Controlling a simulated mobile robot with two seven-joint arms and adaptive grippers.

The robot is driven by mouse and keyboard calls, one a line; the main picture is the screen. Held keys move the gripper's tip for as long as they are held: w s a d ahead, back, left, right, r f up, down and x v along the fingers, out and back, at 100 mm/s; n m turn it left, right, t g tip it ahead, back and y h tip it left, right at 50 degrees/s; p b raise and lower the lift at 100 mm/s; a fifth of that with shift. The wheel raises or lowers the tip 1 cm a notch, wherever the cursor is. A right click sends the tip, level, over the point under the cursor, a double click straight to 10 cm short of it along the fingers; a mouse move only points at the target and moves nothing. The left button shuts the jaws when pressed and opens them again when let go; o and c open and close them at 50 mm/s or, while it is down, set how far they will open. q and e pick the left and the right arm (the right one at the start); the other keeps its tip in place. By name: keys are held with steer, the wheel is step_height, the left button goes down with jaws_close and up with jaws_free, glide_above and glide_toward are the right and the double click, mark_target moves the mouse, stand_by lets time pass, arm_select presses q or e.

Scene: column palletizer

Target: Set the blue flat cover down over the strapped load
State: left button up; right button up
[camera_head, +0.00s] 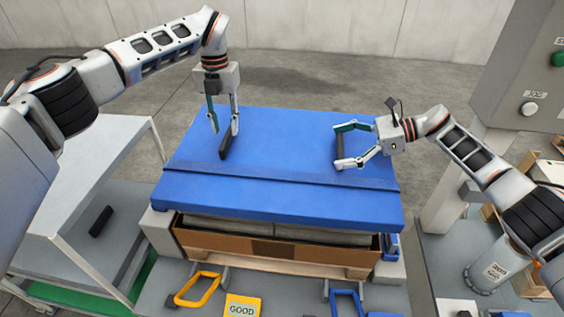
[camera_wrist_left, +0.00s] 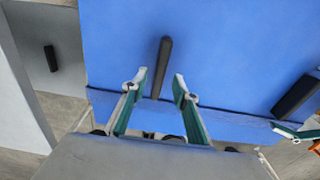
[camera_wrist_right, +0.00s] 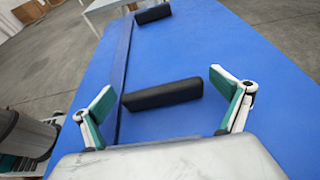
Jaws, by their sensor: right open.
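The blue flat cover (camera_head: 280,205) lies level over the load, with a raised seam across it and two black handles on top. The load (camera_head: 280,231) shows below the cover's front edge as grey layers in a brown carton on a wooden pallet. My left gripper (camera_head: 223,130) points down at the left handle (camera_wrist_left: 163,62); its open fingers stand either side of the handle's near end in the left wrist view. My right gripper (camera_head: 348,146) is open around or just beside the right handle (camera_wrist_right: 162,94), which lies between its fingertips in the right wrist view. Straps are hidden.
A grey table (camera_head: 85,165) stands at the left with a black handle-like piece below. A yellow loop handle (camera_head: 198,289), a GOOD sign (camera_head: 242,306) and a blue loop handle (camera_head: 346,301) are in front. A grey control cabinet (camera_head: 520,75) rises at the right.

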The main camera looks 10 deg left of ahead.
steer(key=shift+r, duration=0.1)
step_height(320, 180, up, 10)
steer(key=shift+f, duration=0.1)
arm_select(q)
step_height(320, 180, up, 9)
stand_by(0.4)
stand_by(0.5)
